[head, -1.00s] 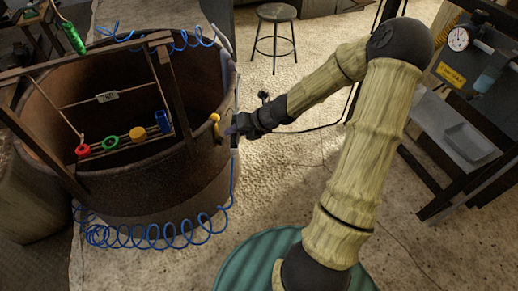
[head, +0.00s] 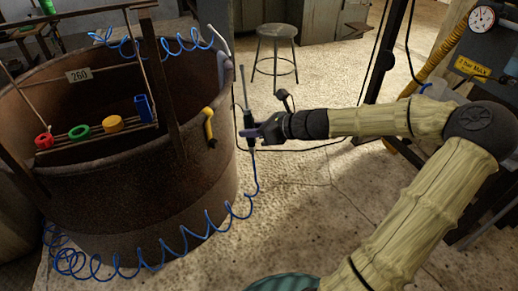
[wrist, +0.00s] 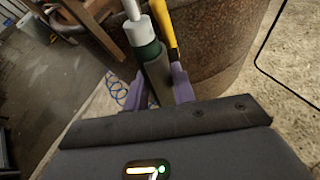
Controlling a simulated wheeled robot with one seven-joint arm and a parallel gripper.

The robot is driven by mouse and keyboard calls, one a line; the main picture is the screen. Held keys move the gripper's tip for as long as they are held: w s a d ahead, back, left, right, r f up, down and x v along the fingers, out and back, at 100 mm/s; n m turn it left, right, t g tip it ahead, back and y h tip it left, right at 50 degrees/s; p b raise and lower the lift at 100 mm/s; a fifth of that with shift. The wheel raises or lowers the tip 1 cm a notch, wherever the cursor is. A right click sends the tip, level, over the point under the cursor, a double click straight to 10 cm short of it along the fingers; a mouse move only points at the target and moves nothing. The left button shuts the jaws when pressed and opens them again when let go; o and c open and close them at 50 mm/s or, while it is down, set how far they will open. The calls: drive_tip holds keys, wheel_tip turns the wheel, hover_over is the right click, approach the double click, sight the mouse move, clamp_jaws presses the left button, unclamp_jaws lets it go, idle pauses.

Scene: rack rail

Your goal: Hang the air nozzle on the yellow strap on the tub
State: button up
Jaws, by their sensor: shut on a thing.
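The yellow strap (head: 209,127) is on the tub's outer wall, just below the rim on its right side. It also shows in the wrist view (wrist: 165,35), right of the nozzle. My gripper (head: 250,131) is shut on the air nozzle (head: 246,113), to the right of the strap and apart from the tub in the head view. The nozzle is about upright, its thin wand pointing up and a blue coiled hose (head: 256,180) hanging below. In the wrist view its green and pale body (wrist: 143,40) is between my purple fingers; its lower part is partly hidden.
The rusty tub (head: 130,205) fills the left. A frame inside it carries red, green, yellow and blue pieces and a "260" tag (head: 78,75). A stool (head: 276,55) stands behind. A gauge panel (head: 482,40) is at right.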

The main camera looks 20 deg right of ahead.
drive_tip(key=d+f+b, duration=0.1)
drive_tip(key=b, duration=0.1)
drive_tip(key=d+n+t+b, duration=0.1)
drive_tip(key=b, duration=0.2)
drive_tip(key=shift+s+f+y, duration=0.2)
drive_tip(key=shift+f+y, duration=0.1)
drive_tip(key=shift+f, duration=0.1)
drive_tip(key=shift+w, duration=0.15)
drive_tip(key=w+a+b, duration=0.4)
drive_tip(key=w+a, duration=0.1)
drive_tip(key=w, duration=0.1)
drive_tip(key=shift+w+a, duration=0.25)
idle(0.5)
drive_tip(key=shift+w, duration=0.1)
